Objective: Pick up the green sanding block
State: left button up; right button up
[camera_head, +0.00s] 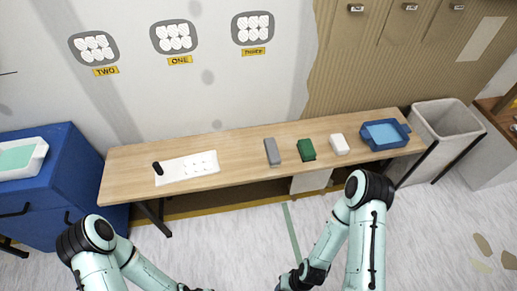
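The green sanding block (306,149) lies on the wooden table, right of the middle. A grey block (272,151) lies just to its left and a white block (340,144) just to its right, each apart from it. My two arms reach in from the bottom edge, well in front of the table. Nothing touches the green block.
The wooden table (240,142) also bears a blue tray (402,132) at its right end, and a white sheet (188,168) and a small black cylinder (157,168) at its left. A blue cabinet (75,172) stands left, a grey bin (440,128) right.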

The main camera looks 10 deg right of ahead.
aim_at(307, 151)
jog(key=i+j, duration=0.2)
jog(key=j, duration=0.2)
jog(key=i+j, duration=0.15)
jog(key=j, duration=0.2)
jog(key=i+j, duration=0.2)
jog(key=j, duration=0.2)
jog(key=z, duration=1.65)
jog(key=u, duration=0.85)
jog(key=l+u, duration=0.25)
jog(key=u, duration=0.15)
jog(key=i+l+u, duration=0.1)
jog(key=l+u, duration=0.45)
jog(key=u, duration=0.25)
jog(key=l+u, duration=0.2)
jog(key=l, duration=0.15)
jog(key=k+l+u, duration=0.15)
jog(key=l, duration=0.15)
jog(key=k+l+u, duration=0.2)
jog(key=l, duration=0.15)
jog(key=i, duration=0.1)
